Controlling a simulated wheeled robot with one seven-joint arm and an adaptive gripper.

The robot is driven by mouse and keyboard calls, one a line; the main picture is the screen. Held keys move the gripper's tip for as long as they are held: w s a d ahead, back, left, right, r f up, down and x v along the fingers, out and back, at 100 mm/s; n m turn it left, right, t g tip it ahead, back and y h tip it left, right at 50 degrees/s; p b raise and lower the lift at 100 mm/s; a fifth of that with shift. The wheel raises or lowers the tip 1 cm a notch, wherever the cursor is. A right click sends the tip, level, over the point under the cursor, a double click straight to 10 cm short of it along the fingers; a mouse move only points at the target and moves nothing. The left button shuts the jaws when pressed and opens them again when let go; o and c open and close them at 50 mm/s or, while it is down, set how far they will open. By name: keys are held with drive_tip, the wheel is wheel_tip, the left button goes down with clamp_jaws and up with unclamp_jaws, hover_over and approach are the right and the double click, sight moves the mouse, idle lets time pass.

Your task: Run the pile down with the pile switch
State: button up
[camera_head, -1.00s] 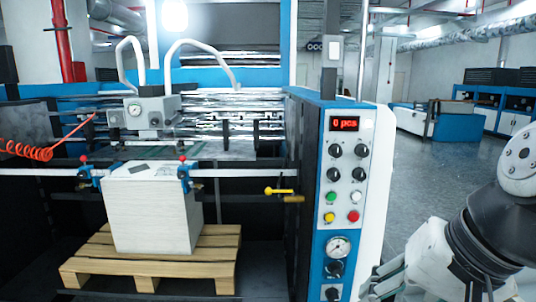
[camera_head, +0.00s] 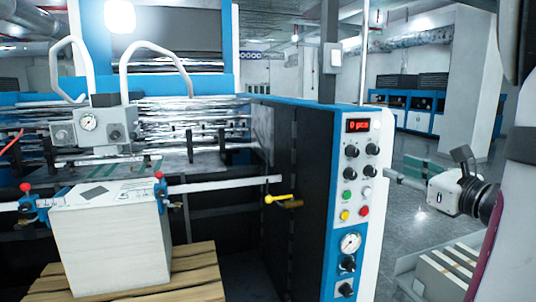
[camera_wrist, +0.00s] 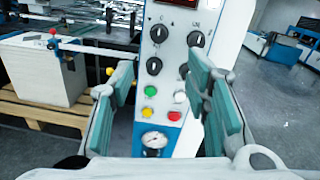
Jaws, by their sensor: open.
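The control panel (camera_head: 352,205) of the machine carries a red "0 pcs" display (camera_head: 358,126), several black knobs (camera_head: 349,174) and green, white, yellow and red buttons. I cannot read which control is the pile switch. The pile (camera_head: 112,240) of white sheets stands on a wooden pallet (camera_head: 195,277) at left. My gripper (camera_wrist: 160,72) is open and empty. In the wrist view its teal-padded fingers frame the knobs, with the green button (camera_wrist: 150,91) and red button (camera_wrist: 174,115) below. In the head view my gripper (camera_head: 397,178) is right of the panel.
A yellow-handled lever (camera_head: 279,198) sticks out left of the panel. A pressure gauge (camera_head: 350,242) is low on the panel. Red-knobbed clamps (camera_head: 160,190) sit on the bar by the pile. Open floor lies behind on the right.

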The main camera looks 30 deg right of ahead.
sight(356, 153)
drive_tip(key=w, duration=0.4)
drive_tip(key=w+d, duration=0.1)
drive_tip(key=w, duration=0.3)
drive_tip(key=w+d+p, duration=0.1)
drive_tip(key=w, duration=0.4)
drive_tip(key=shift+w+d, duration=0.1)
clamp_jaws()
